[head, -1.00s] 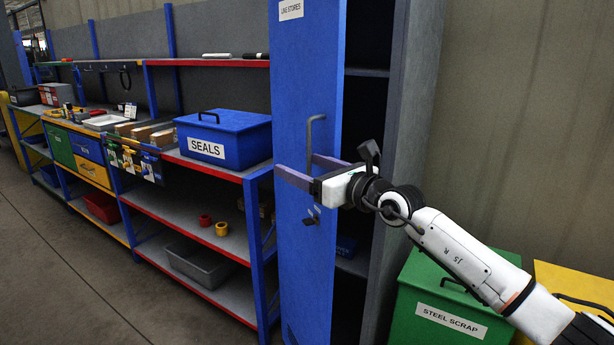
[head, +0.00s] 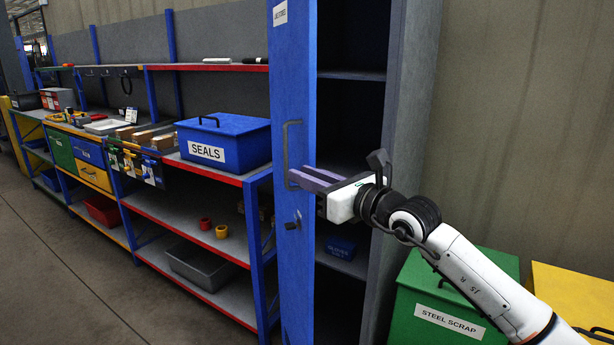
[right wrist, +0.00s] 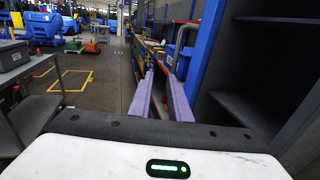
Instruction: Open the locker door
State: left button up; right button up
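The blue locker door (head: 291,85) stands ajar, with the dark shelved inside showing to its right. A dark bar handle (head: 287,150) sits on its outer face, with a small lock or key (head: 292,222) below it. My right gripper (head: 306,177) is at the door by the handle's lower end. Its two purple fingers are apart in the right wrist view (right wrist: 159,85), with a gap between them. I cannot tell whether they touch the handle or door. The door shows as a blue panel (right wrist: 203,42) right of the fingers there. My left gripper is out of view.
The grey locker body (head: 408,130) stands to the right of the door. A green STEEL SCRAP bin (head: 440,300) and a yellow bin (head: 570,295) stand below my right arm. A rack with a blue SEALS box (head: 225,140) stands close left. Floor at the left is clear.

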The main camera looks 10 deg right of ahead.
dwell(0.3)
jog(key=b+v, duration=0.3)
jog(key=v, duration=0.7)
jog(key=shift+s+d, duration=0.1)
